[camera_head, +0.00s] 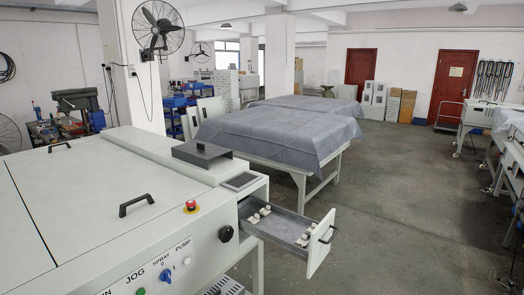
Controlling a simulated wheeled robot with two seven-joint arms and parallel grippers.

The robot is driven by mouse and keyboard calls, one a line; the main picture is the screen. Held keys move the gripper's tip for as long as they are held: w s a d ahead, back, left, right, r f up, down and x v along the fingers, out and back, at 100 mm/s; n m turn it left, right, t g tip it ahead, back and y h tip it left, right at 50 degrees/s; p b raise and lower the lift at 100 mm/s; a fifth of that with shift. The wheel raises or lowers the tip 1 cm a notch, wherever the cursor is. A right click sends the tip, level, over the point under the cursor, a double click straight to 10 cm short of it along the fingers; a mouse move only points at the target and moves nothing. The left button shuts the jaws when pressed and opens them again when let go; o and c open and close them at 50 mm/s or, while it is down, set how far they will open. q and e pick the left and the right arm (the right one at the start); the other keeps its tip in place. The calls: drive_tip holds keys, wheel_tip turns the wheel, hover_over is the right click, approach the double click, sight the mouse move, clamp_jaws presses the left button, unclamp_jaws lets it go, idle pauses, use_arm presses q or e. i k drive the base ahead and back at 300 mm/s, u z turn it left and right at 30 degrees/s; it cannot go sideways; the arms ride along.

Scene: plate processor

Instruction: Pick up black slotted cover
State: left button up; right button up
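The black slotted cover (202,153) looks like a dark, low box-shaped piece. It rests on the light grey top of the plate processor (88,178), near the machine's right end, beside a dark rectangular opening or panel (240,181). The slots are too small to make out. The cover appears to sit flat, with nothing touching it from above. Neither of my grippers is in view.
An open drawer (318,243) sticks out from the machine's right side with several small pale parts inside. A black handle (136,204) and a red emergency button (191,206) stand up from the top. A cloth-covered table (275,130) stands behind.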

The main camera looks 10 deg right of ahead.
sight(195, 152)
drive_tip(key=z, duration=0.5)
drive_tip(key=k, duration=1.1)
drive_tip(key=z, duration=1.05)
drive_tip(key=i, duration=3.8)
drive_tip(key=u, duration=0.45)
drive_tip(key=i, duration=1.7)
drive_tip(key=u, duration=2.25)
drive_tip(key=i, duration=1.25)
drive_tip(key=u, duration=0.7)
